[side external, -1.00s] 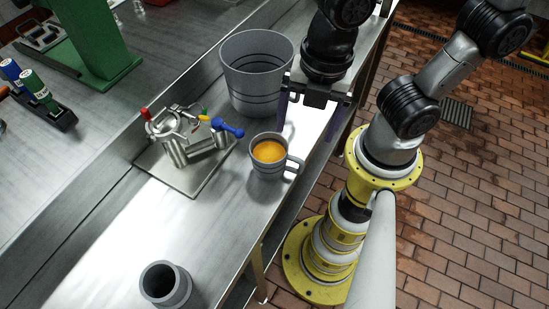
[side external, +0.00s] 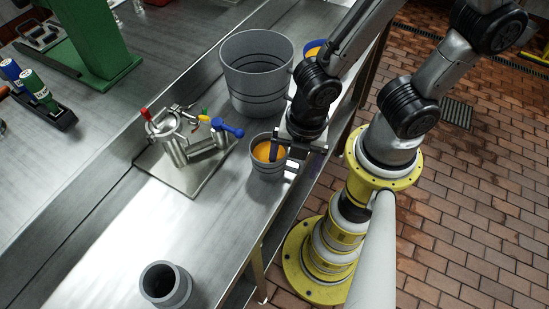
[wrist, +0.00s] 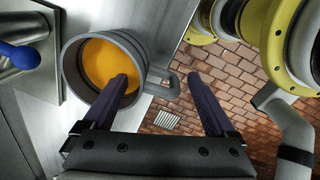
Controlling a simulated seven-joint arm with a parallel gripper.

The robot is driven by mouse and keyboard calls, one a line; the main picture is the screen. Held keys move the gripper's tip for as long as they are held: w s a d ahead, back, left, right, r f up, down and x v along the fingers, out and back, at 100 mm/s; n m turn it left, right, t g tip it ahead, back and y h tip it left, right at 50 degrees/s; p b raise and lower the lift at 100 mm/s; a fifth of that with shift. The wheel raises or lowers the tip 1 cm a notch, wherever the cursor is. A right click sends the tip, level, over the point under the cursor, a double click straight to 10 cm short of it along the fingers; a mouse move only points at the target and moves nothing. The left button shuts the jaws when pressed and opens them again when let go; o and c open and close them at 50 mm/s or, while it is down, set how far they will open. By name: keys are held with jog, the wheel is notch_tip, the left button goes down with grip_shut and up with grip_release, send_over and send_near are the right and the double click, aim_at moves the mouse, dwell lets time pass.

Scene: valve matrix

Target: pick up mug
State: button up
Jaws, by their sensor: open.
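The grey mug (side external: 268,170) holds orange liquid and stands upright near the bench's right edge. In the wrist view the mug (wrist: 72,72) is at the upper left, with its handle (wrist: 167,88) pointing right. My gripper (side external: 292,158) is open above the mug's handle side, and also shows in the wrist view (wrist: 160,81). There, the left finger overlaps the mug's opening and the right finger is beyond the handle, so the rim and handle appear between the fingers. I cannot tell how deep the fingertips are or whether they touch the mug.
A large grey bucket (side external: 256,75) stands behind the mug. A valve fixture (side external: 190,140) with coloured handles is to its left. A second orange-filled container (side external: 313,46) is partly hidden by my arm. An empty grey cup (side external: 165,285) stands at the front. Bare bench lies front left.

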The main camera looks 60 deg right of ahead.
jog(key=shift+f, duration=0.2)
grip_shut()
dwell(0.3)
